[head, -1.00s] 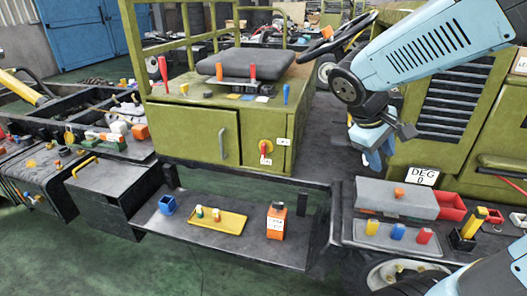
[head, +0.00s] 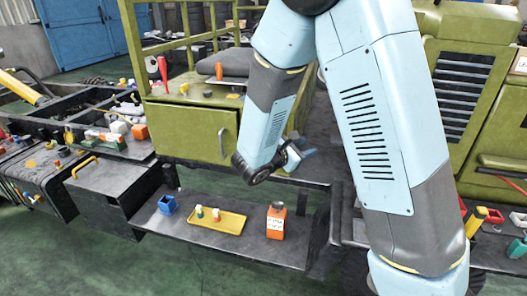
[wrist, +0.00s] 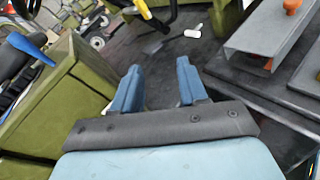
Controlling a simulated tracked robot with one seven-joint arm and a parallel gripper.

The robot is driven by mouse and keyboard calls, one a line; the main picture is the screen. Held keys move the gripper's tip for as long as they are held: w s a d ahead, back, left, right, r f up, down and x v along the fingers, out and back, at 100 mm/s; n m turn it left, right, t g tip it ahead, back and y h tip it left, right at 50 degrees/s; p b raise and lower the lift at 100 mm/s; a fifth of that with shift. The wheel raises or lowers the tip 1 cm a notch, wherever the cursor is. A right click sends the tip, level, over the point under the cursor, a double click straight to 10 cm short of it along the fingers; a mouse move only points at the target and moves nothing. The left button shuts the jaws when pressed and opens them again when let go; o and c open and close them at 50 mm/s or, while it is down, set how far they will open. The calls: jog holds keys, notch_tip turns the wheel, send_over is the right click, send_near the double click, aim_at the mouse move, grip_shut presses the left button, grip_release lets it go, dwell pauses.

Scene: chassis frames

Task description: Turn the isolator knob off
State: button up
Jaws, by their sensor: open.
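The isolator knob is hidden now. In the earlier head view it is a red handle on a yellow plate on the green cabinet's right-hand face, and my arm now covers that spot. The green cabinet (head: 190,128) shows its door and handle left of my arm, and its edge shows at the left of the wrist view (wrist: 40,122). My gripper (head: 304,154) is partly hidden behind my wrist, close to the cabinet's right side. In the wrist view my gripper (wrist: 159,84) has its two blue fingers apart with nothing between them.
Below the cabinet a dark shelf holds a yellow tray (head: 216,222), a blue cup (head: 167,205) and an orange bottle (head: 276,222). A grey box (wrist: 262,42) is at the right of the wrist view.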

jog(key=w+a+f+n+t+y, duration=0.1)
jog(key=a+f+n+t+y, duration=0.35)
jog(key=a, duration=0.35)
jog(key=w+a+f+n+t+y, duration=0.1)
jog(key=a+f+n+t+y, duration=0.2)
jog(key=a+f+n, duration=0.4)
jog(key=shift+m+g+h, duration=0.25)
jog(key=shift+m, duration=0.2)
jog(key=x, duration=0.9)
jog(key=r+x, duration=0.1)
jog(key=x, duration=0.3)
jog(key=shift+w+a, duration=0.3)
jog(key=shift+w, duration=0.05)
grip_shut()
